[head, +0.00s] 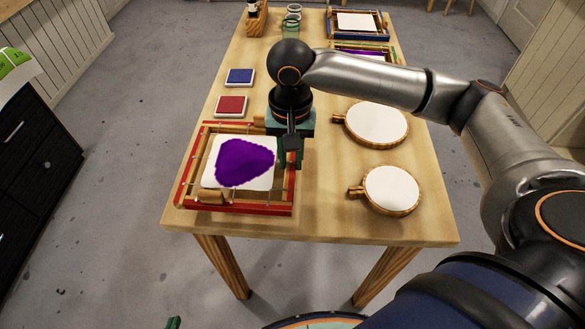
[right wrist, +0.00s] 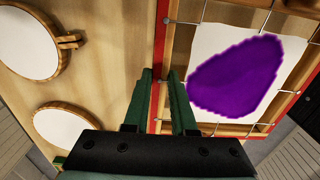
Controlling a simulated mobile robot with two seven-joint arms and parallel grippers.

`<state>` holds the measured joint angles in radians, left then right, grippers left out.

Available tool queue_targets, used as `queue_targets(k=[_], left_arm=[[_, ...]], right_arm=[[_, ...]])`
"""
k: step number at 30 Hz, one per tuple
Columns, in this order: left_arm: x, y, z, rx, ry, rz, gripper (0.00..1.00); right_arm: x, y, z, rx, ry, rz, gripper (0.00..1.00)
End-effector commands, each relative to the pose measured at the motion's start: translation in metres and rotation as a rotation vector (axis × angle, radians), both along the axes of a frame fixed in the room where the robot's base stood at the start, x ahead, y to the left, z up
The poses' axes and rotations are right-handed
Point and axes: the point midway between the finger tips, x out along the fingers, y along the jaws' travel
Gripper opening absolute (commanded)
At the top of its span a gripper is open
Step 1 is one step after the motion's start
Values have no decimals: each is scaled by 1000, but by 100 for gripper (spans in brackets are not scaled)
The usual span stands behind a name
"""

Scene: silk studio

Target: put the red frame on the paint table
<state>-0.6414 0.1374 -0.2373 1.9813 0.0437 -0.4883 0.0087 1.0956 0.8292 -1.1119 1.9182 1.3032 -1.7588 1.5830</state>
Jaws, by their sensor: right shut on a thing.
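The red frame (head: 240,209) lies at the near left corner of the wooden table (head: 330,222), flat as far as I can tell. It holds a white cloth with a purple patch (head: 243,164). My right gripper (head: 291,162) is at the frame's right side. In the right wrist view its fingers (right wrist: 160,76) straddle the red rail (right wrist: 161,40) and are shut on it. A small green tip at the bottom edge of the head view seems to be my left gripper (head: 173,323); its jaws cannot be made out.
Two round hoops, a larger (head: 376,123) and a smaller (head: 391,190), lie right of the gripper. A red pad (head: 231,105) and a blue pad (head: 240,76) lie behind the frame. A blue frame (head: 357,23) is at the far end. A dark cabinet (head: 32,140) stands left.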

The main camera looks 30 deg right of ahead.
Motion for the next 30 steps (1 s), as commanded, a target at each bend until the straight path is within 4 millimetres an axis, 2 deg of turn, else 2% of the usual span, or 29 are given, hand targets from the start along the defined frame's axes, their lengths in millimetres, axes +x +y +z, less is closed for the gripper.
queue_targets(k=[5,10,20,21,28,30], left_arm=[[-1,-1,-6,0,5,-3,0],[-2,-3,-13,1,18,-9,0],[2,-4,-4,-2,2,-10,0],[2,-4,-4,-2,0,-10,0],[3,-3,-5,-2,0,-9,0],[2,-3,-5,-1,1,-9,0]], right_arm=[[5,-9,-16,-2,0,-3,0],[4,-8,-40,-1,0,0,0],[4,-7,-41,-1,-1,0,0],[4,-7,-42,-1,-2,0,26],[4,-7,-42,-1,-2,0,52],[4,-7,-42,-1,-2,1,54]])
